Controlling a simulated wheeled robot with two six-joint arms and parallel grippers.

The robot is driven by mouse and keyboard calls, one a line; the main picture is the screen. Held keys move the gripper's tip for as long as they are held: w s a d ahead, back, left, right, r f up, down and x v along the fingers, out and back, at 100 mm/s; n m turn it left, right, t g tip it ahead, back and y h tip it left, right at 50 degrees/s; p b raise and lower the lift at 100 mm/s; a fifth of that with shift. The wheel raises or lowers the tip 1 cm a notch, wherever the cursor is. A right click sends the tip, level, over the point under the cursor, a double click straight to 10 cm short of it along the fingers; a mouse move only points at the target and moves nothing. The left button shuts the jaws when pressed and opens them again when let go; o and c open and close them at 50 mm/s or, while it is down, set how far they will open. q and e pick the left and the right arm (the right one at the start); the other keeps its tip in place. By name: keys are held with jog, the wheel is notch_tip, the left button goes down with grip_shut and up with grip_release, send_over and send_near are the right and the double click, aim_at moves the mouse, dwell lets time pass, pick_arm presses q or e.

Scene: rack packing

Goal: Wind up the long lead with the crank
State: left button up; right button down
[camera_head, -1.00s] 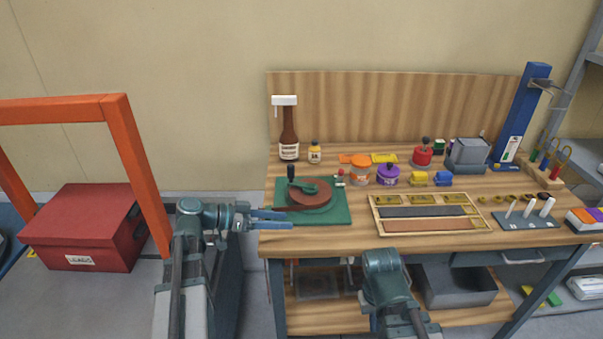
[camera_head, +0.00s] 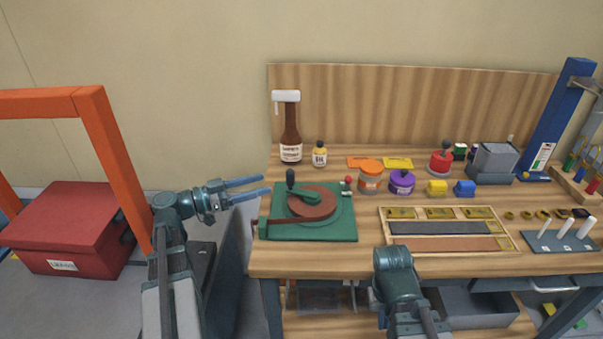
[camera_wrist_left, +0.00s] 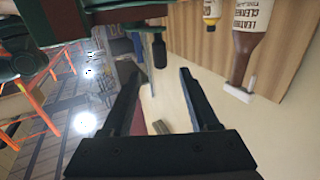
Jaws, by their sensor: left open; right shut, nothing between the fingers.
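The winder is a green board (camera_head: 335,228) at the table's left front, carrying a brown reel (camera_head: 312,208) and a green crank arm with an upright black handle (camera_head: 290,178). A brown lead (camera_head: 285,224) runs from the reel to the board's left edge. My left gripper (camera_head: 267,186) is open and empty, its fingers pointing right, just left of the handle and apart from it. In the left wrist view the black handle (camera_wrist_left: 160,53) shows beyond the fingertips, roughly between them. My right arm is low at the table's front; its gripper is not in view.
Behind the winder stand a brown bottle (camera_head: 290,140) and a small yellow bottle (camera_head: 319,155). An orange jar (camera_head: 370,178) and purple jar (camera_head: 402,182) are to its right. A wooden tray (camera_head: 512,248) lies further right. A red box (camera_head: 75,230) and orange frame (camera_head: 125,170) are at left.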

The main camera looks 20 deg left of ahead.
aim_at(313, 192)
pick_arm(q)
jog(key=x, duration=1.2)
jog(key=shift+w+d, duration=0.15)
jog(key=shift+d, duration=0.05)
grip_shut()
dwell(1.0)
